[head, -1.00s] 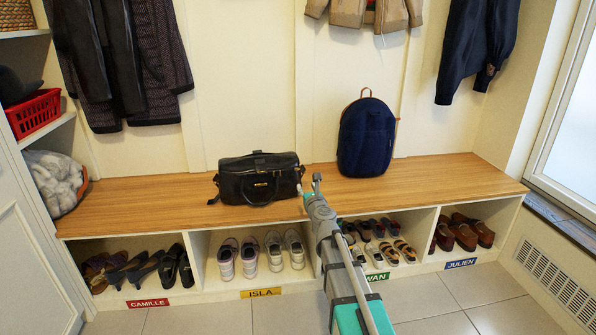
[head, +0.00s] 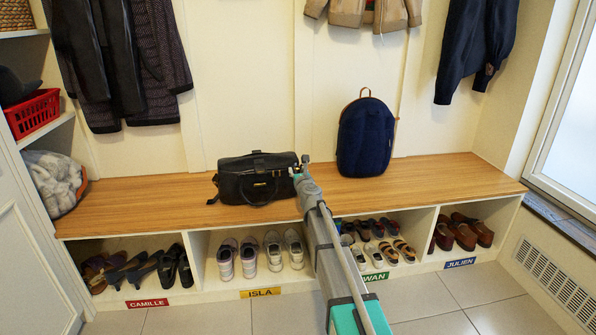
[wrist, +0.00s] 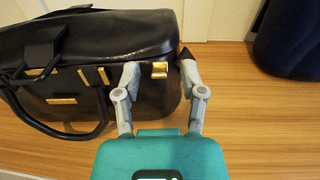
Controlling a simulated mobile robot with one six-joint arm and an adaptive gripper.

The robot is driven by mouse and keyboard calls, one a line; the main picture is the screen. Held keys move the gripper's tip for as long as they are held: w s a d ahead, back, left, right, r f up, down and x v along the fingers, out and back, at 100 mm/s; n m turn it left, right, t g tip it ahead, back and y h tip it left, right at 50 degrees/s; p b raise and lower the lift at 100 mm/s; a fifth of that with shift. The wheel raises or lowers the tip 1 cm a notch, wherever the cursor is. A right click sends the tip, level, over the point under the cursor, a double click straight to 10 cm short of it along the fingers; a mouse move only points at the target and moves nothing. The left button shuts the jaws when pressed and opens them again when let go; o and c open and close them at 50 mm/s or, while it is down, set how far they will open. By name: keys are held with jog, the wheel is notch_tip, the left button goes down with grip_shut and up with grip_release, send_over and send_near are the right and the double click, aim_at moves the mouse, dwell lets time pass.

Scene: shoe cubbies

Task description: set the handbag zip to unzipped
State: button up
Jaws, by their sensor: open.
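A black handbag (head: 258,178) with gold fittings stands on the wooden bench, its handle drooping to the front. In the wrist view the handbag (wrist: 120,40) fills the upper left. A gold zip pull (wrist: 160,70) shows at the bag's right end. My gripper (head: 300,162) is at the bag's right end. In the wrist view my gripper (wrist: 160,72) is open, with one grey finger on each side of the gold pull. I cannot tell whether the fingers touch it. The zip line along the top is not clear enough to read.
The wooden bench (head: 430,180) has free room at its right. A navy backpack (head: 366,138) stands right of the handbag. Coats hang above. Cubbies below hold several pairs of shoes. A red basket (head: 33,113) sits on the left shelf.

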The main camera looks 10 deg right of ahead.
jog(key=shift+w, duration=0.5)
jog(key=shift+c, duration=0.3)
grip_shut()
